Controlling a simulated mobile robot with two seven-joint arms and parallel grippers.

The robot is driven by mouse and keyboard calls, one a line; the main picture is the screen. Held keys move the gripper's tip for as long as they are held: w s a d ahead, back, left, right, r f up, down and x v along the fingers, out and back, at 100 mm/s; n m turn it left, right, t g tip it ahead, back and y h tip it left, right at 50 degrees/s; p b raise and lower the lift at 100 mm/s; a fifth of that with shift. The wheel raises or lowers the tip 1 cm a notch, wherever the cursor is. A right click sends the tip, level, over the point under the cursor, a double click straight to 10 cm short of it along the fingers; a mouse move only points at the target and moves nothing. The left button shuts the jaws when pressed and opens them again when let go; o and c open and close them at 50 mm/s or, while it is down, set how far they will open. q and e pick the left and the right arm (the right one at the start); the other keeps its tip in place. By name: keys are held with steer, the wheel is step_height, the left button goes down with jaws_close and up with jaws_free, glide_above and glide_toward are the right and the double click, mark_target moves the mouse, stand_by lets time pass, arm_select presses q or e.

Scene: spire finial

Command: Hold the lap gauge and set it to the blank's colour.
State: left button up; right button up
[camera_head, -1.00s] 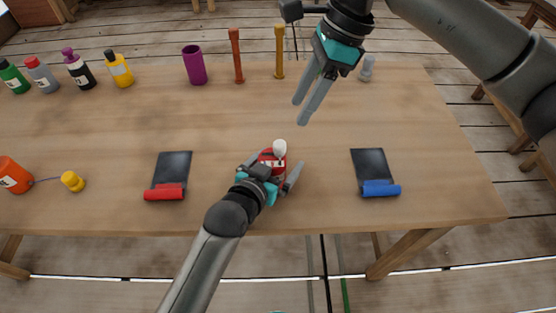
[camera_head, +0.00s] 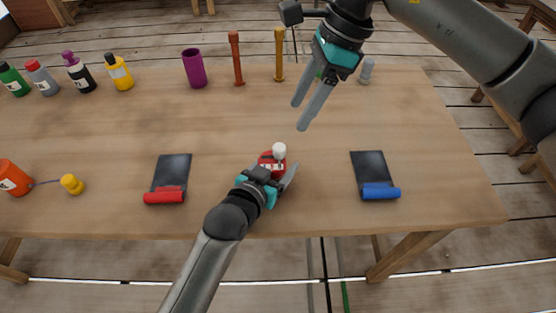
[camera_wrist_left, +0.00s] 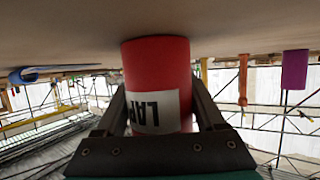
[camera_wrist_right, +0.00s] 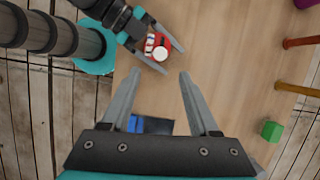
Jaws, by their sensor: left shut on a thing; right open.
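The lap gauge (camera_head: 267,158) is a red cylinder with a white label and a white knob (camera_head: 279,150) on top. It stands upright near the table's front edge. My left gripper (camera_head: 275,170) is shut on it; the left wrist view shows the red body (camera_wrist_left: 155,65) between the fingers, label partly hidden. My right gripper (camera_head: 306,112) is open and empty above the table, behind and right of the gauge. A green block (camera_wrist_right: 271,131), possibly the blank, lies near the back; my right gripper mostly hides it in the head view.
A red-handled dark pad (camera_head: 172,175) lies left of the gauge, a blue-handled one (camera_head: 374,170) right. Several bottles (camera_head: 79,70), a purple cup (camera_head: 194,68), and red (camera_head: 236,60) and ochre (camera_head: 279,55) posts line the back. An orange bottle (camera_head: 14,178) and yellow cap (camera_head: 71,184) are left.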

step_height(320, 180, down, 2)
steer(key=s+a+g+y, duration=0.2)
steer(key=y, duration=0.1)
steer(key=m+t+y, duration=0.4)
steer(key=t+y, duration=0.3)
steer(key=y, duration=0.3)
glide_toward(279, 147)
steer(key=x, duration=1)
steer(key=shift+w+f, duration=0.1)
steer(key=shift+f, duration=0.3)
jaws_close()
stand_by(0.6)
